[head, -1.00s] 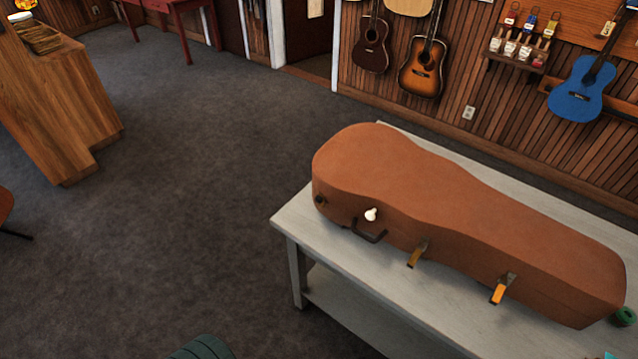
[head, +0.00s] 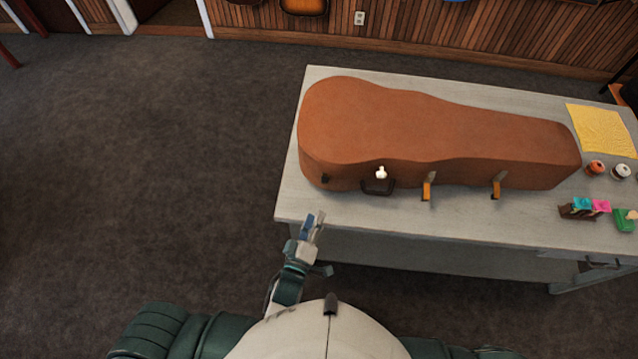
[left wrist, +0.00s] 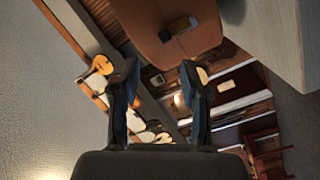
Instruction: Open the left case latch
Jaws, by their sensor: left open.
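A brown instrument case (head: 420,120) lies closed on a pale grey table (head: 300,205). Its front side bears a small dark fitting (head: 325,178) at the far left, a dark handle (head: 378,187) with a white knob-like piece (head: 381,173) above it, and two brass-coloured latches, a left one (head: 428,187) and a right one (head: 497,186). My left gripper (head: 313,227) is open and empty, in front of the table's front left corner, apart from the case. In the left wrist view its open fingers (left wrist: 158,72) show, with the case (left wrist: 165,45) beyond them.
On the table's right stand a yellow cloth or sheet (head: 603,130), small round containers (head: 596,167), a little box with coloured pieces (head: 582,208) and a green item (head: 625,219). The floor left of the table is clear.

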